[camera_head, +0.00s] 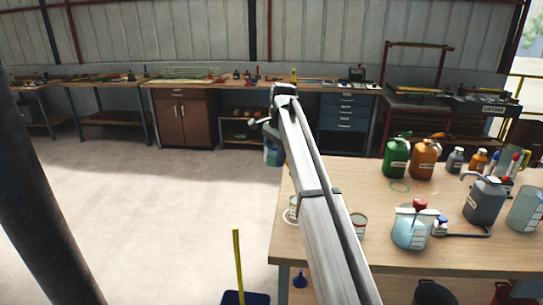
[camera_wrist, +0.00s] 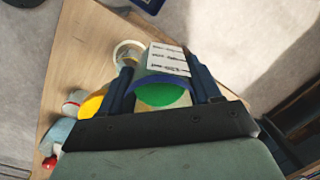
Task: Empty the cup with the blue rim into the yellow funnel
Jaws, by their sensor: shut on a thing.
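In the wrist view my gripper (camera_wrist: 163,88) is shut on a cup with a blue rim (camera_wrist: 160,80). The cup sits between the two dark fingers, with a white printed label (camera_wrist: 168,58) on its side and green inside the rim. Its lower part is hidden by the gripper body, and I cannot tell how far it is tilted. A yellow piece, seemingly the yellow funnel (camera_wrist: 92,105), shows just left of the left finger, partly hidden by it. It is apart from the cup in the picture.
A jar with a red cap (camera_head: 411,232) stands on the wooden table (camera_head: 400,180). Beside it are a grey canister (camera_head: 484,203) and a small can (camera_head: 358,224). Green (camera_head: 396,158) and orange (camera_head: 424,159) jugs stand farther back. A pale ring (camera_wrist: 128,50) lies past the left finger.

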